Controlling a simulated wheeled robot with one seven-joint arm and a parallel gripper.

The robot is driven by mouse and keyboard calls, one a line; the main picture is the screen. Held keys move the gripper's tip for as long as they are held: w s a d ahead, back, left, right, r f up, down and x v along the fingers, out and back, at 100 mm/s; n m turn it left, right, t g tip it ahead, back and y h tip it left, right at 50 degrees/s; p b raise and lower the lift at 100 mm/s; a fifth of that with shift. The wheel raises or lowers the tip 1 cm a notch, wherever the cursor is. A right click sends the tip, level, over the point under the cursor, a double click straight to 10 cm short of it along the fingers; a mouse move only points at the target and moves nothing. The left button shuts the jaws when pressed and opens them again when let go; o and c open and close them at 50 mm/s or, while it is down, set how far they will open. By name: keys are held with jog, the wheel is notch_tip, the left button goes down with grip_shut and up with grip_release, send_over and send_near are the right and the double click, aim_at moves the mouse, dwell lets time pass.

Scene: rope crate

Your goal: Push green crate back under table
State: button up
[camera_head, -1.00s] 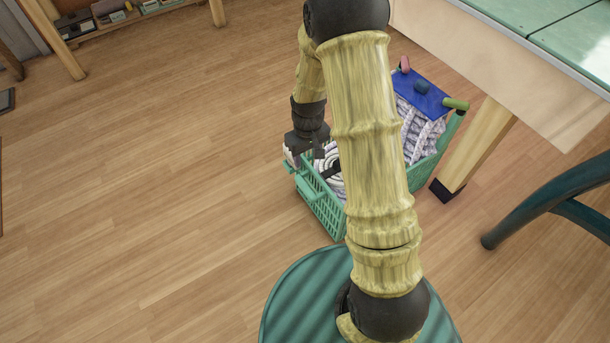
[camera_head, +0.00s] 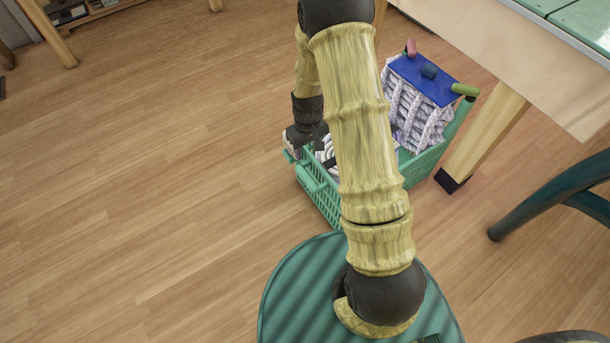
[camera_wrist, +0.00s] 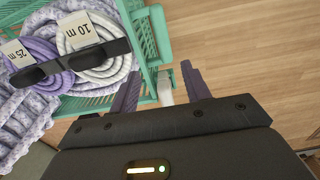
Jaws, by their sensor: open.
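The green crate (camera_head: 320,196) stands on the floor beside the table leg, partly hidden behind my arm. It holds coiled and bundled ropes (camera_head: 420,122) and a blue panel (camera_head: 424,80). My gripper (camera_head: 298,151) is at the crate's left end, low by its rim. In the wrist view my gripper (camera_wrist: 160,70) is open, with the end of the crate (camera_wrist: 151,38) and a small pale part between its fingers. Whether the fingers touch the crate cannot be told. The table (camera_head: 560,85) is at upper right, above and behind the crate.
A wooden table leg (camera_head: 484,138) stands close to the crate's right side. A dark green curved chair part (camera_head: 540,207) is at right. A shelf (camera_head: 85,14) is at far upper left. The wooden floor (camera_head: 150,200) on the left is clear.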

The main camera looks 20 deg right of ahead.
aim_at(304, 174)
jog(key=f+b, duration=0.2)
jog(key=f, duration=0.2)
jog(key=f+b, duration=0.2)
jog(key=f, duration=0.3)
jog(key=a+f+b, duration=0.1)
jog(key=f+b, duration=0.1)
jog(key=f, duration=0.2)
jog(key=shift+w+a+f, duration=0.1)
jog(key=shift+f, duration=0.55)
jog(key=shift+d+f, duration=0.15)
jog(key=shift+d, duration=0.2)
jog(key=shift+a, duration=0.15)
grip_shut()
jog(key=shift+a, duration=0.1)
